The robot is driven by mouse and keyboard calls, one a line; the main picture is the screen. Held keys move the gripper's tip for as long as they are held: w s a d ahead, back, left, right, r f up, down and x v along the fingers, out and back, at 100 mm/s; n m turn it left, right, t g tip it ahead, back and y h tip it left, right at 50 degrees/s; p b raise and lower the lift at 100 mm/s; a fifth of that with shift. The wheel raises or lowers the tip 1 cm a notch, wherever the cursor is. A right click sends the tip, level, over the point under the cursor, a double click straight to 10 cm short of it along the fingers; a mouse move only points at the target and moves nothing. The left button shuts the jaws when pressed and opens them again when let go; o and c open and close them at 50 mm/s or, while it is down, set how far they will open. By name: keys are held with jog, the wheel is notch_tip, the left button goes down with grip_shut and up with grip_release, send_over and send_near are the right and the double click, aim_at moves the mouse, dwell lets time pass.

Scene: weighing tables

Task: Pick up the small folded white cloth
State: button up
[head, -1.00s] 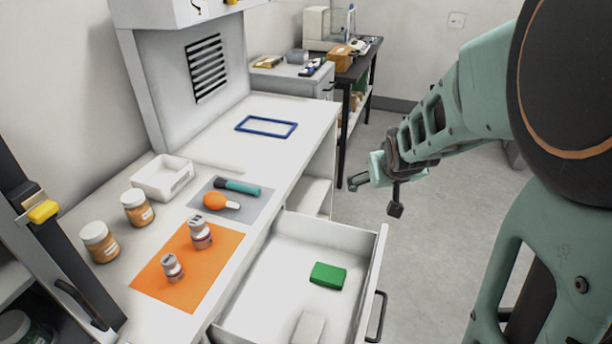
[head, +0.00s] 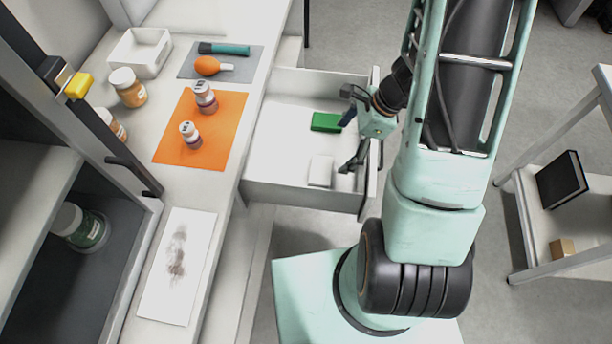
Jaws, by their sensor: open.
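The small folded white cloth (head: 320,171) lies flat in the open drawer (head: 283,150), near its front end in the picture. A green block (head: 326,122) lies in the same drawer, just above the cloth in the picture. My gripper (head: 346,145) is open and empty at the right side of the drawer. Its two dark fingers point left, one near the green block and one beside the cloth. I cannot tell its exact height above the drawer floor. It does not appear to touch the cloth.
The drawer walls stand around the cloth. On the worktop left are an orange mat (head: 200,150) with two small vials, a grey mat with an orange bulb, a white tray (head: 139,52), jars and a stained white sheet (head: 178,265). A shelf cart (head: 560,215) stands right.

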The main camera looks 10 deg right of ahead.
jog(key=f+m, duration=0.1)
jog(key=b, duration=0.2)
send_near(321, 170)
jog(key=x, duration=0.3)
jog(key=shift+w+d+f, duration=0.1)
jog(key=shift+w+d, duration=0.1)
jog(key=shift+a+b+x, duration=0.2)
jog(key=shift+b+x, duration=0.2)
jog(key=shift+x, duration=2.35)
jog(key=shift+s, duration=0.15)
jog(key=c, duration=1.1)
notch_tip(321, 170, up, 10)
jog(key=p, duration=0.3)
